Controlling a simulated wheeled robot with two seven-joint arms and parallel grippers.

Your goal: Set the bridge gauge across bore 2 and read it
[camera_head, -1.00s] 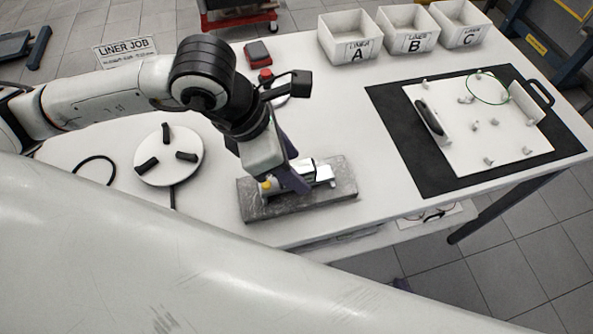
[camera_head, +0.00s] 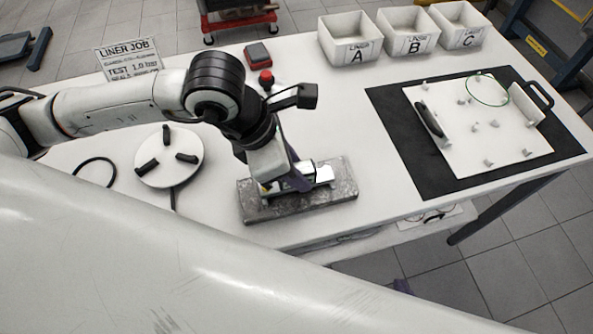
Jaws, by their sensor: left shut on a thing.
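A silver and white device, which looks like the bridge gauge (camera_head: 324,174), is at the grey rectangular block (camera_head: 330,194) on the white bench. My left gripper (camera_head: 300,183) is over the block, shut on this device, and its fingers and wrist hide much of it. I cannot tell whether the device touches the block. No bore 2 can be made out.
A round white plate with black pads (camera_head: 152,172) lies left of the block. Bins A (camera_head: 352,52), B (camera_head: 410,46) and C (camera_head: 466,38) stand at the back. A black mat (camera_head: 385,110) bears a white board with small parts. Bench between block and mat is clear.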

